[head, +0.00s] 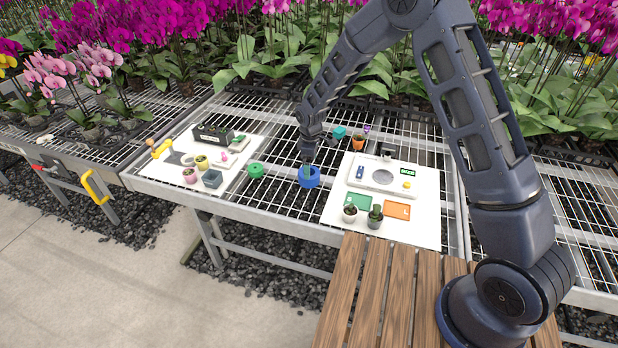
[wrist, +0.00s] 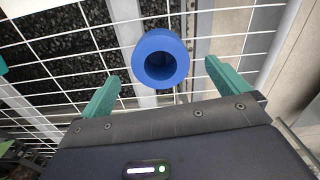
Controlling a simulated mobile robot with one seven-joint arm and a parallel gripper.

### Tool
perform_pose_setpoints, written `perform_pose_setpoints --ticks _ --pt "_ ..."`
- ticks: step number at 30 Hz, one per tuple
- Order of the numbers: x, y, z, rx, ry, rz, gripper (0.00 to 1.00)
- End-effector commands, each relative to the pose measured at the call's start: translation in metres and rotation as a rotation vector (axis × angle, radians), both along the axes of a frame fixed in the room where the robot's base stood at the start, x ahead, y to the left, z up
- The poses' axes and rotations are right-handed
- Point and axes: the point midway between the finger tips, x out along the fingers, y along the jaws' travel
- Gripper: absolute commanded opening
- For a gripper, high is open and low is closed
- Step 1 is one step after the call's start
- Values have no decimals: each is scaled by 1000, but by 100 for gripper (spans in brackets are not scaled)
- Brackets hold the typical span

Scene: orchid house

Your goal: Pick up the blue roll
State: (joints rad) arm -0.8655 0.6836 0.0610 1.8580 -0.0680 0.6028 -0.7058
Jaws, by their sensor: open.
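The blue roll (head: 313,180) is a short blue cylinder with a hole through its middle. It rests on the metal mesh bench between two white boards. In the wrist view the blue roll (wrist: 161,58) lies ahead of the gap between my fingers, near its middle. My gripper (head: 307,168) is right at the roll in the head view, with its green fingers partly hidden. In the wrist view my gripper (wrist: 165,82) is open, with one green finger to each side and nothing between them touching the roll.
A green roll (head: 256,170) sits on the mesh left of the blue one. The right white board (head: 424,232) carries a grey tray (head: 372,186), green and orange cards and two potted cacti. The left board (head: 160,178) holds pots and a black tray. An orange pot (head: 358,144) stands behind.

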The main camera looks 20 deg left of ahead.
Motion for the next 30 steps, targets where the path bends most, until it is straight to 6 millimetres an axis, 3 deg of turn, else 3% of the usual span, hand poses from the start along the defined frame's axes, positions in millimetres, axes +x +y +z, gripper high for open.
perform_pose_setpoints --ticks 8,17,25,30 --pt "0 3 -18 -1 0 -1 100" --pt "0 9 -55 -1 0 -1 100" --pt "0 9 -59 1 -1 -2 100" --pt "0 9 -59 1 -1 -1 67"
